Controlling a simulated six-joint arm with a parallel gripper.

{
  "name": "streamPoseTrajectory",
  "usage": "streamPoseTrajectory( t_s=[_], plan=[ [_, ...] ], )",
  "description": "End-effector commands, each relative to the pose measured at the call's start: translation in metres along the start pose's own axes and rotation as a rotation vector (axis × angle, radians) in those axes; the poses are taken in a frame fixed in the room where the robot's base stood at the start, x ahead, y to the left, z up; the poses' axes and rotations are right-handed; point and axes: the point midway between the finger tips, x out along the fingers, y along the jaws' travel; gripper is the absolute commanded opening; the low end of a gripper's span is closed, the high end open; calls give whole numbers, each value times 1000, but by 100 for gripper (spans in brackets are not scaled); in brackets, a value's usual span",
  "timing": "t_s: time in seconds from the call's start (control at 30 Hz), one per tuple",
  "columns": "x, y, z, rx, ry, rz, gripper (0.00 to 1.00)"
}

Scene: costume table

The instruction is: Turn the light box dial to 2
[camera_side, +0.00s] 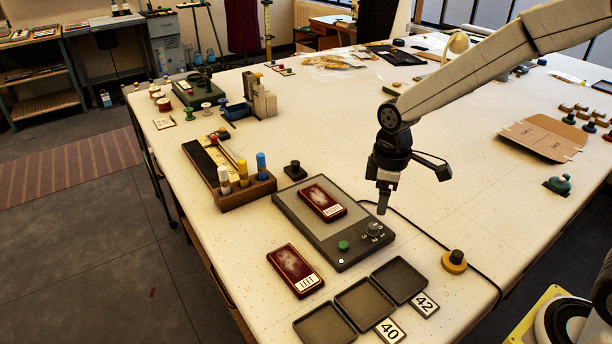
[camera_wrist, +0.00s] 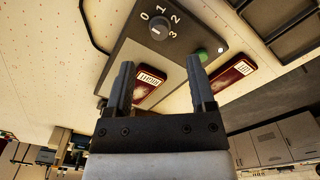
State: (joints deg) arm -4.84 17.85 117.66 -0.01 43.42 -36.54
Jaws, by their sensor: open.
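The light box (camera_side: 308,228) is a flat dark grey panel lying on the table. Its small dial (camera_side: 375,229) sits near its right corner, beside a green button (camera_side: 344,245). In the wrist view the dial (camera_wrist: 158,27) is a round grey knob ringed by the numbers 0, 1, 2 and 3. Which number it points at is too small to tell. My gripper (camera_side: 383,205) hangs above the box near the dial, pointing down. In the wrist view my gripper (camera_wrist: 160,68) is open and empty, its fingers apart, with the dial beyond the fingertips and not between them.
A dark red case (camera_side: 322,202) lies on the light box, and another (camera_side: 295,268) lies beside it. Dark trays (camera_side: 362,304) stand in front. A wooden rack (camera_side: 245,192) holds bottles behind-left. A yellow-based knob (camera_side: 454,262) stands at right. A black cable runs along the right.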

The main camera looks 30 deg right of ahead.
Motion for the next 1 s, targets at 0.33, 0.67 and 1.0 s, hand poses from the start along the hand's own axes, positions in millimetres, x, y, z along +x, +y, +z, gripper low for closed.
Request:
streamPoseTrajectory(
  t_s=[0.33,0.67,1.0],
  plan=[
    [0,2,-8,-66,-16,-13,71],
    [20,2,-8,-64,-17,-14,71],
    [60,1,-7,-64,-16,-15,71]
  ],
)
